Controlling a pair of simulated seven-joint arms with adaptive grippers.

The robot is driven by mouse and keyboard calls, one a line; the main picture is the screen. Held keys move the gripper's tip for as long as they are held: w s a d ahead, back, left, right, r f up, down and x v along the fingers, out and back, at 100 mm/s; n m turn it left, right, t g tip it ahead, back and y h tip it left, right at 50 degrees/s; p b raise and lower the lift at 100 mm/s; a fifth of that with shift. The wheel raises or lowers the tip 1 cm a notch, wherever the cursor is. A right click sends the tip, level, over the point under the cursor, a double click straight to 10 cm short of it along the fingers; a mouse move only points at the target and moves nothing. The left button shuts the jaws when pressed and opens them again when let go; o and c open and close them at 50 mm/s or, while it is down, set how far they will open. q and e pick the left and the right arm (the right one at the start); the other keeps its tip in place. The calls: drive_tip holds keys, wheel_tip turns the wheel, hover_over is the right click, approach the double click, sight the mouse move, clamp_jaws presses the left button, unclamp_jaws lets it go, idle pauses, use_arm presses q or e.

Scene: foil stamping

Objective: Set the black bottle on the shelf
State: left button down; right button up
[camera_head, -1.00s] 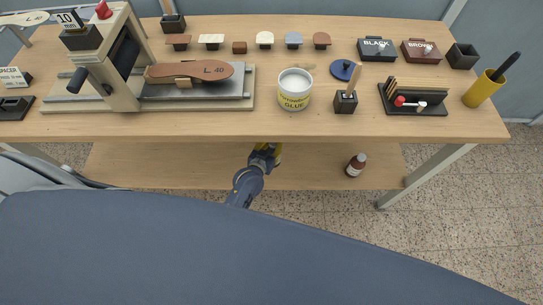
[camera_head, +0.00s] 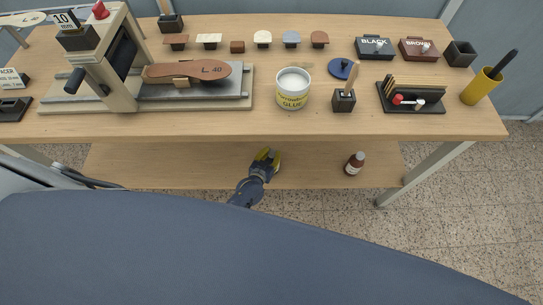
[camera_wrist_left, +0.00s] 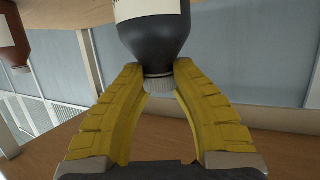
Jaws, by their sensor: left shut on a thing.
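My left gripper (camera_head: 268,156) is at the lower shelf (camera_head: 215,174), below the table's front edge. In the left wrist view its yellow fingers (camera_wrist_left: 158,70) are shut on the black bottle (camera_wrist_left: 155,38), around its cap end. The bottle is dark with a pale label and a ribbed grey cap; it appears cap-down in this picture, as does the brown bottle. Its far end is cut off by the frame. I cannot make out the black bottle in the head view. My right gripper is not in view.
A brown bottle (camera_head: 355,163) with a white cap stands on the shelf to the right; it also shows in the left wrist view (camera_wrist_left: 14,40). The tabletop (camera_head: 215,125) overhangs the shelf and carries a press and a glue tub (camera_head: 293,90). The shelf between gripper and brown bottle looks clear.

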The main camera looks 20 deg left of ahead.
use_arm(q)
drive_tip(key=shift+w+f, duration=0.1)
drive_tip(key=shift+f, duration=0.8)
drive_tip(key=c, duration=1.1)
unclamp_jaws()
drive_tip(key=shift+f, duration=0.2)
drive_tip(key=shift+c, duration=0.2)
drive_tip(key=shift+r, duration=0.15)
drive_tip(key=v, duration=1.2)
drive_tip(key=s+f+m+g, duration=0.1)
drive_tip(key=s+f+g, duration=0.3)
drive_tip(key=s+f, duration=0.65)
drive_tip(key=s+a+f+g, duration=0.3)
drive_tip(key=s+f, duration=0.3)
drive_tip(key=s, duration=0.4)
drive_tip(key=s+a+f+m+g, duration=0.1)
drive_tip(key=s+a+f+g, duration=0.1)
drive_tip(key=s+f, duration=0.4)
drive_tip(key=s+a+f+g+y, duration=0.1)
drive_tip(key=s+a+f+g, duration=0.2)
drive_tip(key=s, duration=1.1)
wheel_tip(320, 180, down, 3)
drive_tip(key=shift+a+f+m+g, duration=0.25)
drive_tip(key=shift+a+m+g, duration=0.05)
drive_tip(key=shift+m, duration=0.1)
